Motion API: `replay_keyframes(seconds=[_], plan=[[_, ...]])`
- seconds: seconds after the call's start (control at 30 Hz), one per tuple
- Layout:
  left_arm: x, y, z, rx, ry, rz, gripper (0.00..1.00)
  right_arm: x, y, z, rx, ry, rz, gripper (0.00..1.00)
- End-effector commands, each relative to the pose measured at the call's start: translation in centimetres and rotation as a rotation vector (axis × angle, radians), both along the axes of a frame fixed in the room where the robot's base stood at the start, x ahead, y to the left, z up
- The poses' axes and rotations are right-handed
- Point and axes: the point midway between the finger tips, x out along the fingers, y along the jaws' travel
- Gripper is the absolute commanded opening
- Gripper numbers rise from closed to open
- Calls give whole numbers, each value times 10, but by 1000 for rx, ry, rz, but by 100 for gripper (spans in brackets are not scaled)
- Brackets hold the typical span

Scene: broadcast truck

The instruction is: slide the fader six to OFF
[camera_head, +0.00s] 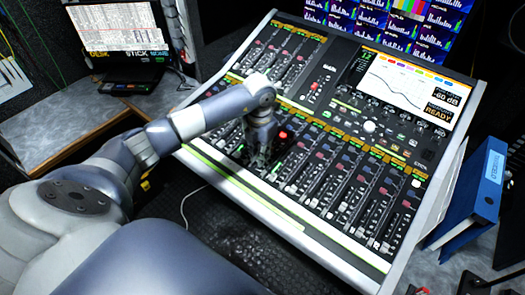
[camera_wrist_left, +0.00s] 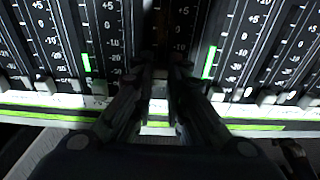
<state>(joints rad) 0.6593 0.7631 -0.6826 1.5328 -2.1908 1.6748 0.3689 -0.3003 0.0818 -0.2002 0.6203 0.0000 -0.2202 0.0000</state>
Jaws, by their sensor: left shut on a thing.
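The mixing console (camera_head: 228,171) has a lower bank of vertical faders with scales beside them. My left gripper (camera_head: 259,160) reaches down from the left onto this bank, left of its middle. In the left wrist view its dark fingers (camera_wrist_left: 161,72) are close together over one fader lane (camera_wrist_left: 180,30). They are shut on that lane's fader cap, which the fingers and shadow mostly hide. A pale patch (camera_wrist_left: 158,90) shows between the fingers. Neighbouring caps (camera_wrist_left: 217,95) sit low in their lanes. I cannot read which lane is numbered six. My right gripper is not in view.
The console's screen (camera_head: 405,88) reads READY and -60 dB. Blue binders (camera_head: 488,180) stand at the right. A laptop (camera_head: 130,70) is on the side desk (camera_head: 60,125) at the left. Other faders lie close on both sides of my left gripper.

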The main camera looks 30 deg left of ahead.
Motion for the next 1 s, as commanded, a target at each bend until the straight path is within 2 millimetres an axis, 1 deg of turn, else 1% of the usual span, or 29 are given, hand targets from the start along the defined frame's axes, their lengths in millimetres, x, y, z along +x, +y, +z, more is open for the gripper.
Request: replay_keyframes(seconds=[0.03, 0.1, 0.2, 0.53, 0.57, 0.6, 0.63, 1.0], plan=[[-10, 2, -2, 4, 7, -1, 0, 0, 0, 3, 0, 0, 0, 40], [-19, 3, -3, 4, 8, -1, 0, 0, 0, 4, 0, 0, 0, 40], [-27, 3, -4, 3, 8, -1, 0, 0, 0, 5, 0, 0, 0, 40], [-31, 2, -6, 2, 14, -1, 0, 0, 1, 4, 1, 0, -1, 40], [-31, 2, -6, 2, 15, -1, 20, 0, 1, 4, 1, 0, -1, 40], [-31, 2, -6, 2, 15, -1, 29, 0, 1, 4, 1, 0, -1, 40], [-31, 2, -6, 2, 14, -1, 33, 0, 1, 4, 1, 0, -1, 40], [-29, 2, -3, 1, 7, -1, 33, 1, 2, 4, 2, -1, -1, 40]])
